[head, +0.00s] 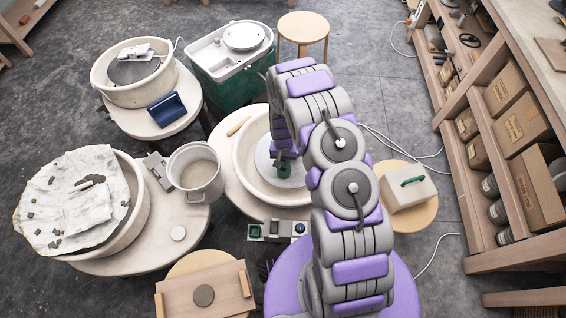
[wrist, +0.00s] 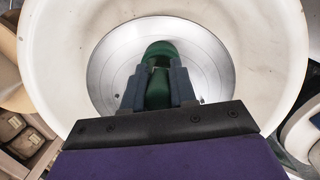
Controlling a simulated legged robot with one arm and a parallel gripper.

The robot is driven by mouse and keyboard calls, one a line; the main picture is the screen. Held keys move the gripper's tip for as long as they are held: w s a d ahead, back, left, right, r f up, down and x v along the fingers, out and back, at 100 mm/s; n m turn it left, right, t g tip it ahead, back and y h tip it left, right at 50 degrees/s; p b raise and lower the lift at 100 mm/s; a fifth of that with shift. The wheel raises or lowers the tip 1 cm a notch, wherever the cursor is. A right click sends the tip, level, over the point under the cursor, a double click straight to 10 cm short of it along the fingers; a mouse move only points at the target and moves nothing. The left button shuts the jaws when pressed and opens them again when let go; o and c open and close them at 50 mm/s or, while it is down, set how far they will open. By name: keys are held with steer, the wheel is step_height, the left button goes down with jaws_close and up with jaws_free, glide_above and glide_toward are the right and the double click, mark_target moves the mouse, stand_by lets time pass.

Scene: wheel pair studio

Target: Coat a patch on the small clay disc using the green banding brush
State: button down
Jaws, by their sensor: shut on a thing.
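My gripper (head: 284,159) is over the metal wheel head (head: 262,154) inside the middle cream basin. It is shut on a green object, seemingly the green banding brush (head: 284,171). In the wrist view, the green brush (wrist: 160,48) sits between the two dark fingers of my gripper (wrist: 160,66), above the wheel head (wrist: 205,45). Its tip is hidden, and I cannot tell whether it touches the wheel head. A small grey-brown disc, likely the clay disc (head: 204,295), lies flat on a wooden board (head: 230,300) at the bottom left, well apart from my gripper.
The cream basin (head: 242,150) surrounds my gripper with a raised wall. A bucket (head: 195,172) and a cloth-covered basin (head: 135,215) stand left. Shelves (head: 470,170) line the right side.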

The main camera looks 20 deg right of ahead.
steer(key=shift+r, duration=0.1)
steer(key=shift+r+p, duration=1.3)
steer(key=shift+r, duration=2.05)
steer(key=shift+r, duration=0.1)
